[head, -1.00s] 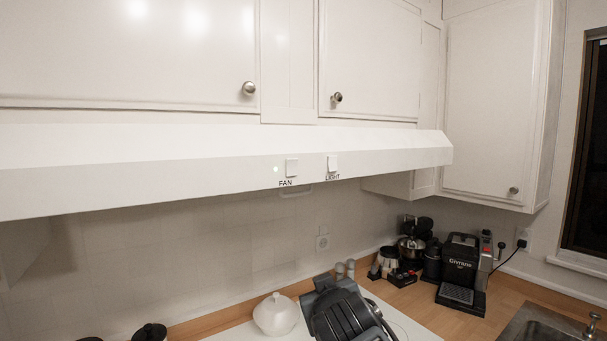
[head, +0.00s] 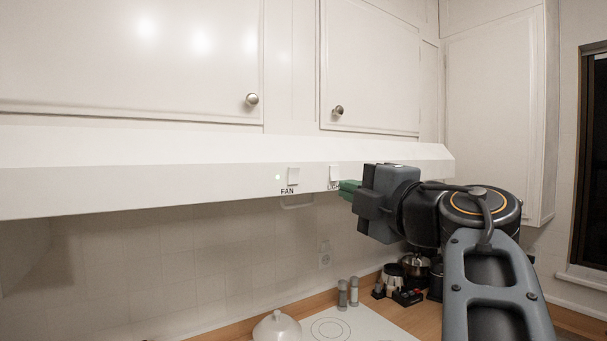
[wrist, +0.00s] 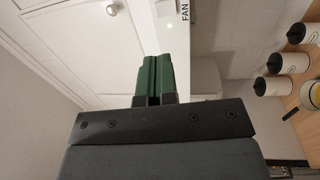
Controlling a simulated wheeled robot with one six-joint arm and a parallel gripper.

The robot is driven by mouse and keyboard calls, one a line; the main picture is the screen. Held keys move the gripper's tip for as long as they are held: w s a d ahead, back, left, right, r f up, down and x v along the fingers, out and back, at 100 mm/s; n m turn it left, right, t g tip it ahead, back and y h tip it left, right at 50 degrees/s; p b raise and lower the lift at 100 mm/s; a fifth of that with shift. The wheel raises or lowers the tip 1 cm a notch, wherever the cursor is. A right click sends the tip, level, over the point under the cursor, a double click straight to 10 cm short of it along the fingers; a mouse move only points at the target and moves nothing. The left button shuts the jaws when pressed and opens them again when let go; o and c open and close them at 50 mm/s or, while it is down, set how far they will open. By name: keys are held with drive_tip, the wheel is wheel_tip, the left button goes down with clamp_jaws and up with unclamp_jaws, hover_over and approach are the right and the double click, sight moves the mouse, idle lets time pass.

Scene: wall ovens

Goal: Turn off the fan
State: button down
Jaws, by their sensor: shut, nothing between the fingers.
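The white FAN switch (head: 293,176) is on the front face of the white range hood (head: 130,187), above its FAN label. A small lit indicator (head: 278,177) glows just left of the switch. The LIGHT switch (head: 334,173) is to its right, its label partly hidden by my gripper. My gripper (head: 347,190) is at hood height, right of the FAN switch and apart from it. Its green fingers point left. In the wrist view the fingers (wrist: 153,78) are together and empty, with the FAN switch (wrist: 166,8) and the lit indicator (wrist: 169,27) beyond their tips.
White cabinets (head: 130,60) with round knobs are above the hood. Below are a white cooktop (head: 365,325), a white lidded pot (head: 277,328), two shakers (head: 348,291) and small appliances. The space in front of the hood's left part is clear.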

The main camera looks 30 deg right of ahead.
sight(298, 170)
drive_tip(key=shift+w, duration=0.1)
drive_tip(key=w+p, duration=0.1)
drive_tip(key=w, duration=0.3)
drive_tip(key=w+a+r+p, duration=0.1)
drive_tip(key=w+p, duration=0.1)
drive_tip(key=w, duration=0.3)
drive_tip(key=w+p, duration=0.1)
drive_tip(key=w, duration=0.3)
drive_tip(key=shift+w+a+r+p, duration=0.3)
drive_tip(key=shift+w+r, duration=0.05)
drive_tip(key=shift+w+r, duration=0.1)
drive_tip(key=shift+w, duration=0.1)
drive_tip(key=shift+s, duration=0.1)
drive_tip(key=shift+s+d, duration=0.1)
drive_tip(key=shift+s, duration=0.25)
drive_tip(key=s+d+r+b, duration=0.1)
drive_tip(key=s+r+b, duration=0.1)
drive_tip(key=s, duration=1.1)
drive_tip(key=shift+d, duration=0.15)
